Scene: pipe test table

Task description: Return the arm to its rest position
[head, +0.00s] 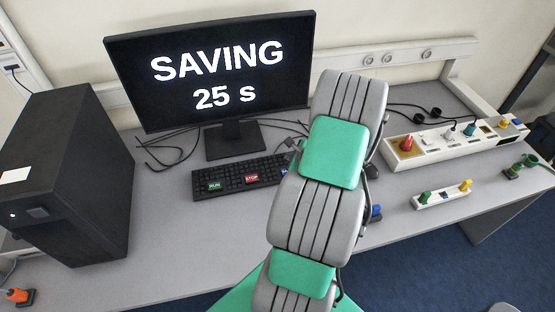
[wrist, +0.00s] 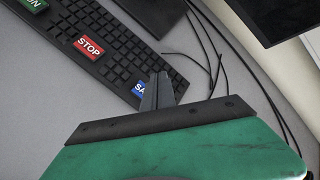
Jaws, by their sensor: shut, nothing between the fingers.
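My arm (head: 318,215), grey with green bands, reaches up across the middle of the head view over the desk. My gripper (wrist: 157,90) shows in the wrist view with its dark fingers together and nothing between them. It is over the right end of the black keyboard (wrist: 115,50), partly covering a blue key marked "SA". I cannot tell whether the fingertips touch the keyboard. In the head view the arm hides most of the gripper and the keyboard's right end. The monitor (head: 215,75) reads "SAVING 25 s".
A black computer tower (head: 65,180) stands at the left. A white socket box (head: 405,155) with coloured plugs and a smaller white strip (head: 440,197) are at the right. Loose black cables (head: 170,150) lie behind the keyboard. The desk front left of the arm (head: 175,240) is clear.

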